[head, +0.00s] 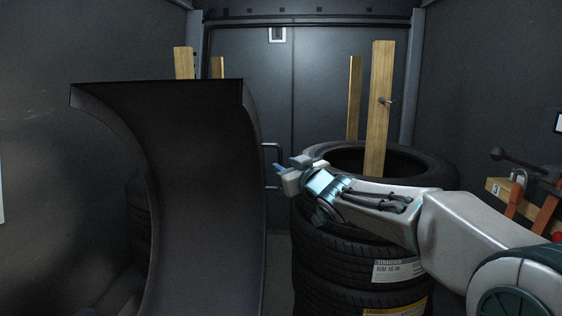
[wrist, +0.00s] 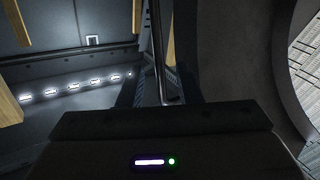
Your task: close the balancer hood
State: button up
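The balancer hood (head: 195,180) is a large dark curved panel at the left of the head view, standing raised with its broad face toward me. A thin grey bar handle (head: 271,146) shows at its right edge; I cannot tell for certain that it is fixed to the hood. My gripper (head: 281,172) is right beside this bar, reaching in from the right. In the wrist view a slim upright bar (wrist: 158,50) runs between the two dark fingers of my gripper (wrist: 157,84), which stand apart. Contact with the bar cannot be made out. The balancer body is mostly hidden behind the hood.
A stack of tyres (head: 340,262) stands right of the hood, under my forearm. Grey van doors (head: 320,85) close off the back.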

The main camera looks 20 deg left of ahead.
aim_at(281, 163)
jog(key=shift+p+x, duration=0.35)
jog(key=shift+x, duration=1.75)
grip_shut()
